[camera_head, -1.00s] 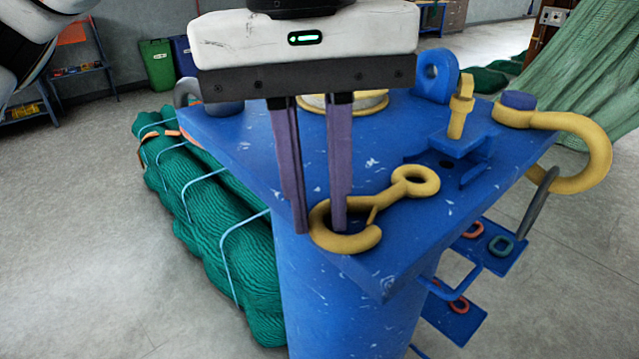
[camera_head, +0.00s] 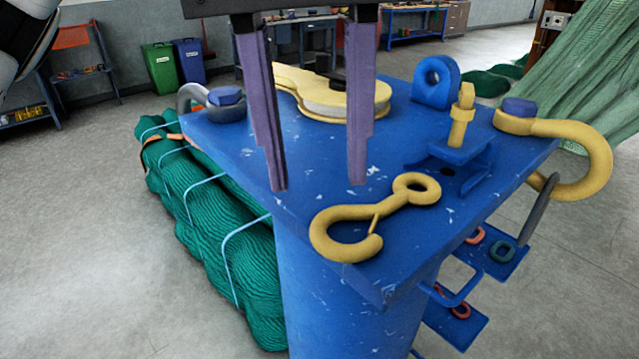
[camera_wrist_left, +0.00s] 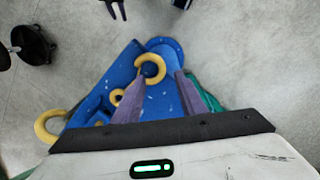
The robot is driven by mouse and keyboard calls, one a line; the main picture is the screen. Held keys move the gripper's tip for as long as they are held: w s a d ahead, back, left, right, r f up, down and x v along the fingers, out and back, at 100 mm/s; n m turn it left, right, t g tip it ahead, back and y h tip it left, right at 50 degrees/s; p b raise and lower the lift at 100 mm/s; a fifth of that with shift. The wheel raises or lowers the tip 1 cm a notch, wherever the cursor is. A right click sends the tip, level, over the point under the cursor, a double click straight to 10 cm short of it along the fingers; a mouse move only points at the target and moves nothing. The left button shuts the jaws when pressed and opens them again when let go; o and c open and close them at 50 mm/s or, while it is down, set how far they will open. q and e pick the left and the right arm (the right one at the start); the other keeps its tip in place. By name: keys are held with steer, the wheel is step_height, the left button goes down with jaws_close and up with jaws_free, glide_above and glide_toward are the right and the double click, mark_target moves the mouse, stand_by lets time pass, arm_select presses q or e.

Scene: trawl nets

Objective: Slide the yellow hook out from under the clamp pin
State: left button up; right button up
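The yellow hook (camera_head: 332,246) lies flat on the blue plate (camera_head: 300,150) near its front corner. Its eye (camera_head: 416,188) points toward the clamp (camera_head: 462,150) and lies beside it, apart from the yellow clamp pin (camera_head: 462,115). My left gripper (camera_head: 318,185) is open and empty above the plate, its two purple fingers behind and above the hook. In the left wrist view the hook (camera_wrist_left: 162,68) shows between the open fingers of the left gripper (camera_wrist_left: 160,72).
A blue lug (camera_head: 436,82) and a yellow block-like fitting (camera_head: 340,100) stand at the back. A green net bundle (camera_head: 220,240) lies on the left. Small blue shelves with rings (camera_head: 495,255) jut out lower right.

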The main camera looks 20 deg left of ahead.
arm_select(q)
step_height(320, 180, up, 5)
steer(key=shift+s+a+f+p, duration=0.1)
steer(key=shift+a+f+p, duration=0.05)
steer(key=shift+p, duration=0.3)
